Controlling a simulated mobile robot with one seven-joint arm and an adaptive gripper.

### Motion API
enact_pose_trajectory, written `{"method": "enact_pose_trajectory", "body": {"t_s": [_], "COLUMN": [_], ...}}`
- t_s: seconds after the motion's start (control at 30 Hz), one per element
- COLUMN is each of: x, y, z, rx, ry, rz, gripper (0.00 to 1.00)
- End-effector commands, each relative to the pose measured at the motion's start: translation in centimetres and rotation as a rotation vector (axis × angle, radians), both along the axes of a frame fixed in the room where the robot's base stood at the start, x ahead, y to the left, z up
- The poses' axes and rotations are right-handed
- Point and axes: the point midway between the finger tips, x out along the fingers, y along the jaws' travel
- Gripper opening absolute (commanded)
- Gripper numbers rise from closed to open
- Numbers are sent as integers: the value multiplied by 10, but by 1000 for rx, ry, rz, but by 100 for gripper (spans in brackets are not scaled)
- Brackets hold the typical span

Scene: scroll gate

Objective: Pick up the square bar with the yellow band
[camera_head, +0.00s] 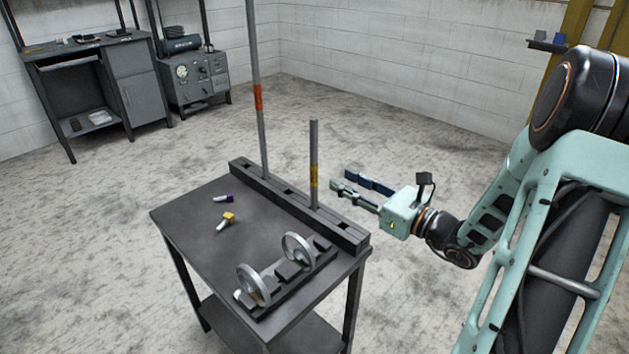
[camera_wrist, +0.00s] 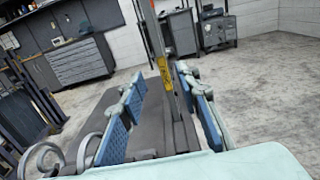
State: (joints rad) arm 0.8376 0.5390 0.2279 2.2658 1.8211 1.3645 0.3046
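The square bar with the yellow band (camera_head: 314,145) is grey and stands upright in a slotted dark rail (camera_head: 337,229) along the table's edge. Its yellow band is low on the bar, above the rail. My gripper (camera_head: 342,179) is open and empty, to the right of the bar and apart from it, level with about the band. In the wrist view the banded bar (camera_wrist: 166,72) appears between the two blue-padded fingers of my gripper (camera_wrist: 161,85), beyond their tips.
A taller bar with a red band (camera_head: 259,98) stands in the same rail, farther left.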

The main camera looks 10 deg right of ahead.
Motion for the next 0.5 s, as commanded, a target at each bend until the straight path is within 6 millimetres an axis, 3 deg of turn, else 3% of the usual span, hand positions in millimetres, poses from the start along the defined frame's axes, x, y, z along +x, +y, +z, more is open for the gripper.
{"method": "enact_pose_trajectory", "body": {"t_s": [0.2,0.5], "x": [28,50], "y": [21,37], "z": [-1,-1], "rx": [1,0], "ry": [-1,-1], "rz": [3,3], "gripper": [30,30]}}
